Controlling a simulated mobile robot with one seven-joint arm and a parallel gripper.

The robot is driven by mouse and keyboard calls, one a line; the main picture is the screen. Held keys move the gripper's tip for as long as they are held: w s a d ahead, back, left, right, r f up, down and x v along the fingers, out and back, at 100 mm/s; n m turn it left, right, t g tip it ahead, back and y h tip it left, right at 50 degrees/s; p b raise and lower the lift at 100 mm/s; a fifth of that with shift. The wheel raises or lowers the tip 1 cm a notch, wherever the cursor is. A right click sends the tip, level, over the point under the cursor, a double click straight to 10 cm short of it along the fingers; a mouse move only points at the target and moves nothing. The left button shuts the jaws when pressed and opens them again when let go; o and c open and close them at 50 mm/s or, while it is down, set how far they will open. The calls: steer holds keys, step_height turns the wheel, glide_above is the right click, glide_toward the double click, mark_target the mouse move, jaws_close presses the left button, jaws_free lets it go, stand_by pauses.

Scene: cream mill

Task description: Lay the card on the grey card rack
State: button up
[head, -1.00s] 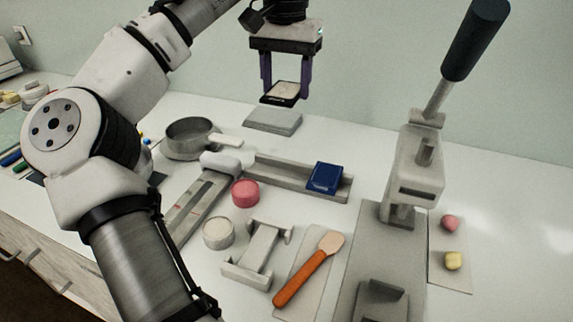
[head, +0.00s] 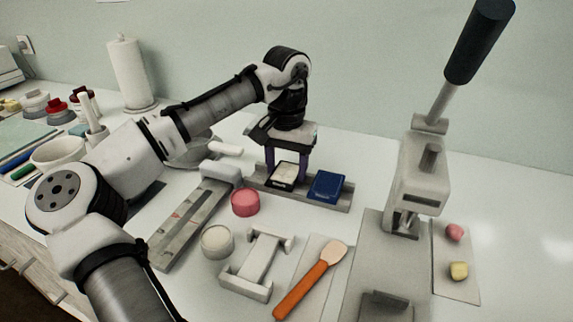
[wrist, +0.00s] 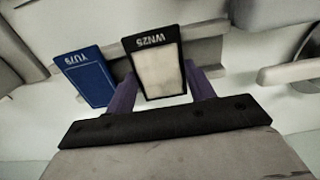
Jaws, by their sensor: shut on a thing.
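The card (head: 284,175) has a black frame, a cream face and a dark lettered strip. It also shows in the wrist view (wrist: 158,73), lettered end away from my palm. My gripper (head: 286,170) is shut on it, with a purple finger at each side. The grey card rack (head: 337,204) is a long low grey holder on the counter. The held card is over its left part, beside a blue card (head: 326,186) on the right part. A small gap separates the cards in the wrist view. I cannot tell whether the held card touches the rack.
A grey slotted rail (head: 195,222), a pink round pot (head: 245,202) and a pale one (head: 217,241) stand in front. An orange-handled spatula (head: 305,286) lies nearer. A tall lever press (head: 418,175) stands to the right. Free counter lies behind the rack's right end.

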mark_target(286, 173)
steer(key=shift+f, duration=0.15)
steer(key=o, duration=0.9)
steer(key=shift+o, duration=0.2)
step_height(286, 173, up, 12)
steer(key=shift+r, duration=0.2)
